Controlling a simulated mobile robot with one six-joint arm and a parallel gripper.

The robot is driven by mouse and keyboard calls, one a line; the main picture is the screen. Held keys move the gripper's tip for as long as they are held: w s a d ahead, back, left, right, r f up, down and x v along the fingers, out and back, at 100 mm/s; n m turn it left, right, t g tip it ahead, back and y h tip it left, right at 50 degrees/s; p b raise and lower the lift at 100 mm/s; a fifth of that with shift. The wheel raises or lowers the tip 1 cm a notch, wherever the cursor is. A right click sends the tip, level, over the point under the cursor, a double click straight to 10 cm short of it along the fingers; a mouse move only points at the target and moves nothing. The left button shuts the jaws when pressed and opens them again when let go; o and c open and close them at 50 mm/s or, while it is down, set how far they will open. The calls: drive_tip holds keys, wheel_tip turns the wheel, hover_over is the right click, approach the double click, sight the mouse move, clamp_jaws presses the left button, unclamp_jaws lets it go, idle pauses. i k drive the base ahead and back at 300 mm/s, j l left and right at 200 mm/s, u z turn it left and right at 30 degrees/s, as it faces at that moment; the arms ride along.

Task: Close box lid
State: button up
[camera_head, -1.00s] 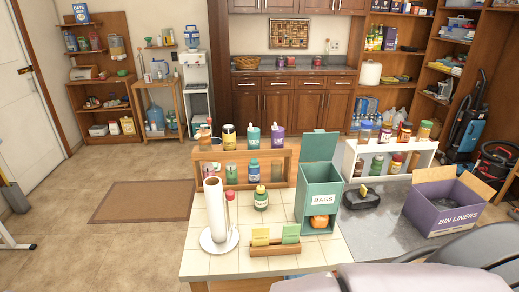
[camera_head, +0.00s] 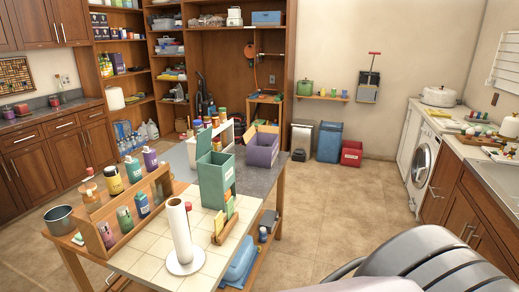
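The teal box (camera_head: 214,184) stands upright on the table, left of the picture's middle. Its lid (camera_head: 204,143) is raised and open. A purple carton (camera_head: 262,153) stands behind it to the right, with its tan flaps (camera_head: 267,128) open. My gripper is not in view; only grey rounded parts of my own arm or body show at the lower right, apart from both boxes.
On the tiled table (camera_head: 140,262), a paper towel roll (camera_head: 179,232) and a wooden bottle rack (camera_head: 128,234) stand near the teal box. Open floor (camera_head: 330,210) lies right of the table. A washer (camera_head: 424,172) and counter line the right side.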

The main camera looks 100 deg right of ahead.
sight(203, 138)
drive_tip(key=i+l+z, duration=0.15)
drive_tip(key=z, duration=0.35)
drive_tip(key=i+z, duration=0.2)
drive_tip(key=z, duration=0.25)
drive_tip(key=i+l+z, duration=0.1)
drive_tip(key=z, duration=0.4)
drive_tip(key=i+j+z, duration=0.15)
drive_tip(key=i+z, duration=0.15)
drive_tip(key=z, duration=0.2)
drive_tip(key=i+j+z, duration=0.15)
drive_tip(key=z, duration=0.3)
drive_tip(key=i+j+z, duration=0.2)
drive_tip(key=z, duration=0.3)
drive_tip(key=i+j+z, duration=0.1)
drive_tip(key=j+z, duration=0.15)
drive_tip(key=z, duration=0.25)
drive_tip(key=i+j+z, duration=0.15)
drive_tip(key=z, duration=0.2)
drive_tip(key=i+j+z, duration=0.15)
drive_tip(key=z, duration=0.25)
drive_tip(key=i+l+u, duration=0.2)
drive_tip(key=l, duration=0.4)
drive_tip(key=l+u, duration=0.2)
drive_tip(key=l, duration=0.4)
